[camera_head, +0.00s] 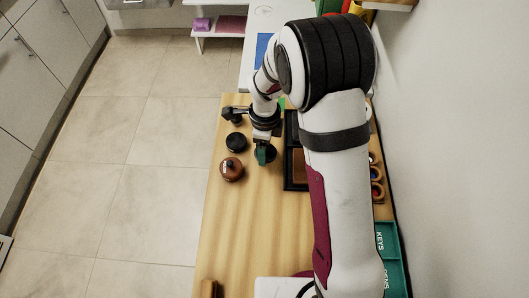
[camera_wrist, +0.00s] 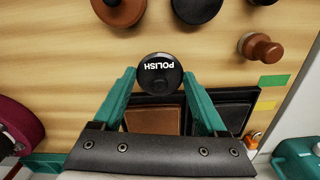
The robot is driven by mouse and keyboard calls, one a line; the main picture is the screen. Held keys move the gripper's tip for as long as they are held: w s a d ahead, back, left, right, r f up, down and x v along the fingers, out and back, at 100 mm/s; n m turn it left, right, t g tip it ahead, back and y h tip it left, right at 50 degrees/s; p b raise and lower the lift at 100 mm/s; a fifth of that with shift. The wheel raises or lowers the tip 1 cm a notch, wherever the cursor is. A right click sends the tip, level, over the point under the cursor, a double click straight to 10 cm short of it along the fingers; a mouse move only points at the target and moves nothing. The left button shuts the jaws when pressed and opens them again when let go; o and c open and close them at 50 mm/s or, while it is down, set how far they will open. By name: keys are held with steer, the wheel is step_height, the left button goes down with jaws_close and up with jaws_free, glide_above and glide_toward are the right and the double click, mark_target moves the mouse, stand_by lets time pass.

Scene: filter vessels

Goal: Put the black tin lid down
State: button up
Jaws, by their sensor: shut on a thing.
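The black tin lid (camera_wrist: 160,73), round with white POLISH lettering, sits between the green fingertips of my gripper (camera_wrist: 158,76) in the wrist view. The fingers are shut on its sides. In the head view my gripper (camera_head: 263,154) is over the wooden table, beside the dark tray, with the dark lid (camera_head: 268,151) partly hidden by a finger. I cannot tell whether the lid touches the table. A black round tin (camera_head: 236,142) stands to the left of my gripper, and it also shows at the top of the wrist view (camera_wrist: 196,8).
A brown tin (camera_head: 231,169) with a black top stands nearer on the wooden table (camera_head: 235,230). A brown knobbed object (camera_wrist: 260,48) is at the wrist view's upper right. A black tray with a brown pad (camera_wrist: 153,121) lies beside the lid. The near table is mostly clear.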

steer(key=shift+f, duration=1.85)
steer(key=shift+f, duration=0.1)
steer(key=o, duration=1.2)
steer(key=shift+o, duration=0.2)
